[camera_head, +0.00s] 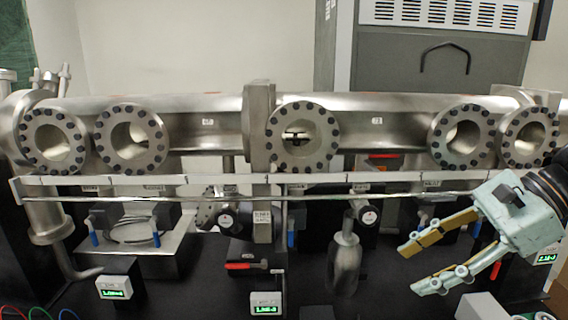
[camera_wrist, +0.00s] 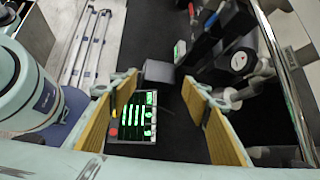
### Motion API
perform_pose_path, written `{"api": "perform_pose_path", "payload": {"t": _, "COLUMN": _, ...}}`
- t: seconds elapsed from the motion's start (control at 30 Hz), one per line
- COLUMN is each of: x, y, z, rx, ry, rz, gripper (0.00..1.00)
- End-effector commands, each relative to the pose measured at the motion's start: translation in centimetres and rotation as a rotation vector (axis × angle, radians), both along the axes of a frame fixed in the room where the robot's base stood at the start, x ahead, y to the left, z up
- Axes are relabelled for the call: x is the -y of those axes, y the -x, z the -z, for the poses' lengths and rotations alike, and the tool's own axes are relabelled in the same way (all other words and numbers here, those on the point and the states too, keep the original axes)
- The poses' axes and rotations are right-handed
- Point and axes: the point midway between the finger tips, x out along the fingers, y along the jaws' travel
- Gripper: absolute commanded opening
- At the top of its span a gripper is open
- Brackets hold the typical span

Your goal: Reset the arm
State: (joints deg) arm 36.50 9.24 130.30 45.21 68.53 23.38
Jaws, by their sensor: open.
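My gripper (camera_head: 408,270) is at the lower right of the head view, in front of the vacuum pipe (camera_head: 225,118). Its two fingers point left and stand apart, with nothing between them. In the wrist view my gripper (camera_wrist: 160,105) shows as two yellow-padded fingers, wide apart. Beyond the fingers lies a control box (camera_wrist: 135,118) with green lit bars and a red button. It appears below the fingertips, not held.
A metal rail (camera_head: 230,190) runs across below the flanged ports (camera_head: 303,137). Small displays (camera_head: 115,288) (camera_head: 266,303) stand on the black bench. A red-handled valve (camera_head: 246,266) and a metal cylinder (camera_head: 344,262) are left of my gripper. A grey cabinet (camera_head: 430,65) stands behind.

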Motion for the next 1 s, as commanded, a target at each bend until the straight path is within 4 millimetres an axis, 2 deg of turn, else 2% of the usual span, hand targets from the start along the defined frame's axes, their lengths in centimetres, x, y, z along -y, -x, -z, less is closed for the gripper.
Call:
{"api": "perform_pose_path", "payload": {"t": 0.1, "x": -2.1, "y": 1.8, "z": -0.3, "rx": 0.013, "ry": 0.053, "rz": -0.077, "gripper": 0.44}}
{"api": "perform_pose_path", "payload": {"t": 0.4, "x": -6.0, "y": 6.2, "z": -0.8, "rx": 0.051, "ry": 0.183, "rz": -0.263, "gripper": 0.44}}
{"api": "perform_pose_path", "payload": {"t": 0.7, "x": -8.5, "y": 10.7, "z": -1.0, "rx": 0.105, "ry": 0.314, "rz": -0.446, "gripper": 0.44}}
{"api": "perform_pose_path", "payload": {"t": 1.0, "x": -9.8, "y": 14.8, "z": -1.2, "rx": 0.176, "ry": 0.443, "rz": -0.625, "gripper": 0.44}}
